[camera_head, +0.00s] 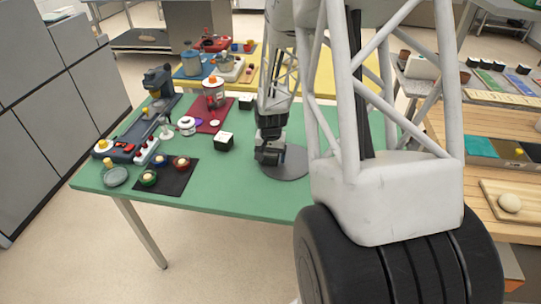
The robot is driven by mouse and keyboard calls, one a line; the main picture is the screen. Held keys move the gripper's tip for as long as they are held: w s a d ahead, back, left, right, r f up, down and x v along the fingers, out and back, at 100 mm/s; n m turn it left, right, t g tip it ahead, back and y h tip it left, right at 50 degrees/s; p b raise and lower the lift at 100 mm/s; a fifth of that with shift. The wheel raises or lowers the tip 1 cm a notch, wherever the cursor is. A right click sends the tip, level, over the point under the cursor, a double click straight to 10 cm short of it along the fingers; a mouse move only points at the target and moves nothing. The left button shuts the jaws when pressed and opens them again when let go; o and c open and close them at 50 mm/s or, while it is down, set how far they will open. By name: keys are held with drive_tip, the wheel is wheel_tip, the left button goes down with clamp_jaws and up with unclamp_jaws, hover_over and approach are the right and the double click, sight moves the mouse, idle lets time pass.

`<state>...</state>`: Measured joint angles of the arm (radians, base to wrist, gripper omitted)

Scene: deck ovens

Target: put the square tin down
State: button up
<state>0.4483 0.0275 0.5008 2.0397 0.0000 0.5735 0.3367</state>
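My gripper (268,157) points down over the green table, at the left edge of a dark round mat (288,168). It is small and dark in this view, so its fingers and anything between them cannot be made out. I cannot pick out a square tin with certainty. A small black box with a white top (223,141) stands on the table just left of my gripper, apart from it. A similar black box (245,102) stands farther back.
Left of the gripper are a black mat (178,183) with small bowls, a dark red mat (207,125), and a blue-grey machine (158,82). The table's front strip (235,198) is clear. My arm hides much of the table's right side.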

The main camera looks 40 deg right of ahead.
drive_tip(key=shift+o, duration=0.4)
drive_tip(key=shift+r, duration=0.1)
wheel_tip(320, 180, up, 12)
drive_tip(key=shift+r, duration=0.1)
idle(0.5)
idle(0.5)
drive_tip(key=s+a+r+n+t, duration=0.1)
drive_tip(key=s+a+r+n, duration=0.1)
drive_tip(key=s+a+r, duration=0.5)
drive_tip(key=s+a+r+n, duration=0.2)
drive_tip(key=a+r, duration=0.3)
drive_tip(key=a, duration=0.3)
drive_tip(key=s+a+r+n, duration=0.2)
drive_tip(key=s+a, duration=0.3)
drive_tip(key=s, duration=0.3)
drive_tip(key=s+a+r+n+t, duration=0.1)
drive_tip(key=s+a+r+n, duration=0.1)
drive_tip(key=s+a, duration=0.3)
drive_tip(key=s, duration=0.2)
drive_tip(key=shift+s+a+n+t, duration=0.3)
drive_tip(key=shift+s+a+n, duration=0.05)
drive_tip(key=shift+n, duration=0.05)
